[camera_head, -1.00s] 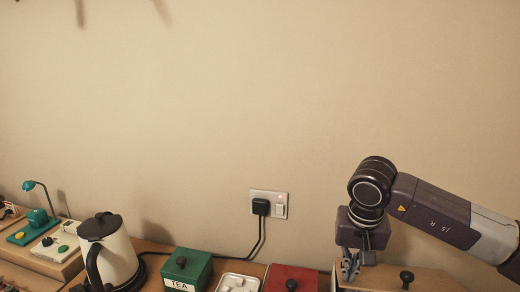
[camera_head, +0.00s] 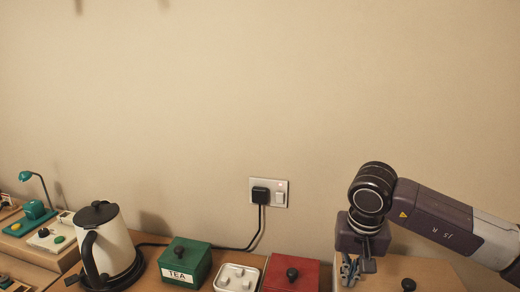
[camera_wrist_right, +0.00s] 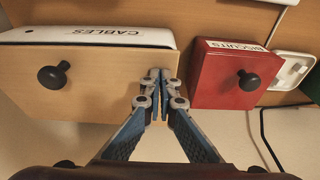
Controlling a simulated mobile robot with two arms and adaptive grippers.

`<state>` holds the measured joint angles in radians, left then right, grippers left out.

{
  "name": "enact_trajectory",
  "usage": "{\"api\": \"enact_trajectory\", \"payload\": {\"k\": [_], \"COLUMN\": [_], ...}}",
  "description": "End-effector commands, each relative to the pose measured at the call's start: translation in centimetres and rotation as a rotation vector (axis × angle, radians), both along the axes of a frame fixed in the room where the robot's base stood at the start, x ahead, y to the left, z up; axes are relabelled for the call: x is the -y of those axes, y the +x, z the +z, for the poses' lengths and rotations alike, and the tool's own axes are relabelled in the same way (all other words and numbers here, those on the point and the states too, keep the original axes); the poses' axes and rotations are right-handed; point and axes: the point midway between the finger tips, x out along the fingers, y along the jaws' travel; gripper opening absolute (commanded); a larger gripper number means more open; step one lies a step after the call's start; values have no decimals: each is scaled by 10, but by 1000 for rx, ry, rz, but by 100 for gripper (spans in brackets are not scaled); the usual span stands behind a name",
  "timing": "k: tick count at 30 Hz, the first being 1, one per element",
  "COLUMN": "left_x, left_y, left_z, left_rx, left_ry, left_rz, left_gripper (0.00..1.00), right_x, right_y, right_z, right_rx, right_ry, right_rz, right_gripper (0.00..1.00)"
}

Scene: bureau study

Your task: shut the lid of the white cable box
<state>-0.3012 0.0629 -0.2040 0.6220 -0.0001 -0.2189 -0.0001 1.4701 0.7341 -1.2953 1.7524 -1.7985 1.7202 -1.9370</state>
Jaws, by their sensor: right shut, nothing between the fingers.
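The white cable box (camera_wrist_right: 125,36) shows its front, lettered CABLES, in the right wrist view. Its pale wooden lid (camera_wrist_right: 90,85) with a black knob (camera_wrist_right: 53,76) lies over it; I cannot tell whether a small gap is left. My left gripper is not in view.
The red biscuits box (camera_wrist_right: 222,80) stands close beside the gripper. A white tray (camera_head: 236,278), a green tea box (camera_head: 190,262) and a kettle (camera_head: 115,245) stand further left. A plugged socket (camera_head: 268,192) is on the wall behind. Room above the boxes is free.

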Motion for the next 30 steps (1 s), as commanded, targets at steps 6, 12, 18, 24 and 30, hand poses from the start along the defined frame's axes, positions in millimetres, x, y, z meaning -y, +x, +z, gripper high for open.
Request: {"api": "enact_trajectory", "payload": {"k": [6, 12, 18, 24, 30], "left_x": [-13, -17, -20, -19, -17], "left_y": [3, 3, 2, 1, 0], "left_z": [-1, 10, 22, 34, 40], "left_rx": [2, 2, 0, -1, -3], "left_ry": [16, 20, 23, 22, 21], "left_rz": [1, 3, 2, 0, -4], "left_gripper": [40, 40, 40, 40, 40], "right_x": [0, 0, 0, 0, 0], "right_y": [0, 0, 0, 0, 0], "right_z": [0, 17, 38, 58, 70], "right_rx": [1, 2, 1, 1, 1], "right_ry": [0, 0, 0, 0, 0], "right_rz": [0, -1, 0, -1, -1], "right_gripper": [0, 0, 0, 0, 0]}}
